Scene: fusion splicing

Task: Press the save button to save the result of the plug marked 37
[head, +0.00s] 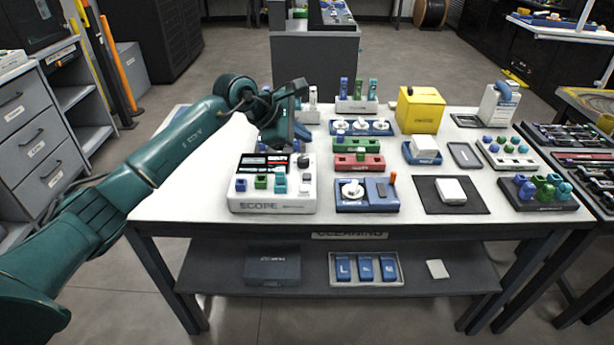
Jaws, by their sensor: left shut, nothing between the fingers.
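A white box marked SCOPE (272,208) stands at the front left of the table. Its dark screen (264,164) shows red and white markings. Small blue, green and teal pieces sit on its front part; their labels are too small to read, so I cannot tell which is the save button. My left gripper (284,145) is shut and empty, pointing down behind and above the scope's screen. I cannot tell whether it touches anything. No number 37 is readable on any plug. My right gripper is not in view.
Right of the scope stand a blue device (367,206) with a white knob, a red block (359,162) and a black mat (449,208) with a white box. A yellow box (419,110) stands behind. Coloured plugs fill a dark holder (537,206) at right.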

